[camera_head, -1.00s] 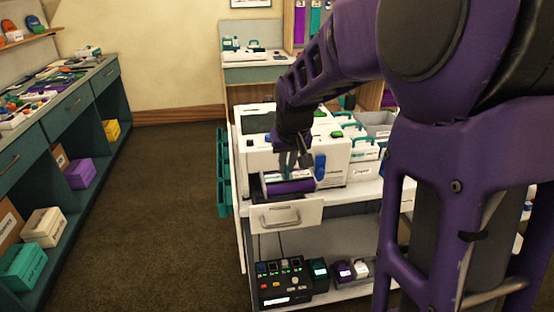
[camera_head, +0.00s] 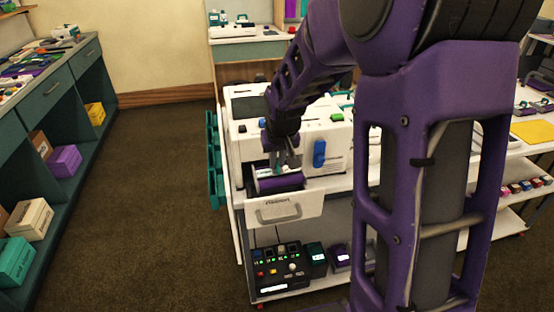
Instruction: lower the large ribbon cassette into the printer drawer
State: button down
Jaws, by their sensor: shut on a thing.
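The white printer (camera_head: 322,142) stands on a cart, and its drawer (camera_head: 285,210) is pulled out at the front, with a grey handle on its face. The large ribbon cassette (camera_head: 281,184) shows as a dark purple roll with a pale part above it, at the drawer opening behind the front panel. My gripper (camera_head: 279,166) points down over the drawer and is shut on the pale upper part of the cassette. The cassette's underside is hidden by the drawer front, so I cannot tell whether it touches the drawer floor.
A black control box (camera_head: 278,270) with lit buttons sits on the cart's lower shelf, beside small dark boxes. A teal rack (camera_head: 214,160) hangs at the cart's left side. Open carpet (camera_head: 150,200) lies to the left. My arm hides much of the right.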

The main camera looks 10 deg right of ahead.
aim_at(278, 175)
jog(key=shift+f+b, duration=1.35)
jog(key=shift+f, duration=0.7)
jog(key=shift+f, duration=0.2)
jog(key=shift+f+b, duration=0.85)
jog(key=shift+f, duration=0.1)
jog(key=c, duration=0.8)
grip_release()
jog(key=shift+f, duration=0.1)
jog(key=shift+c, duration=0.2)
jog(key=p+v, duration=0.5)
jog(key=v, duration=1.2)
jog(key=shift+r+p, duration=0.2)
jog(key=shift+p, duration=0.2)
jog(key=shift+d, duration=0.1)
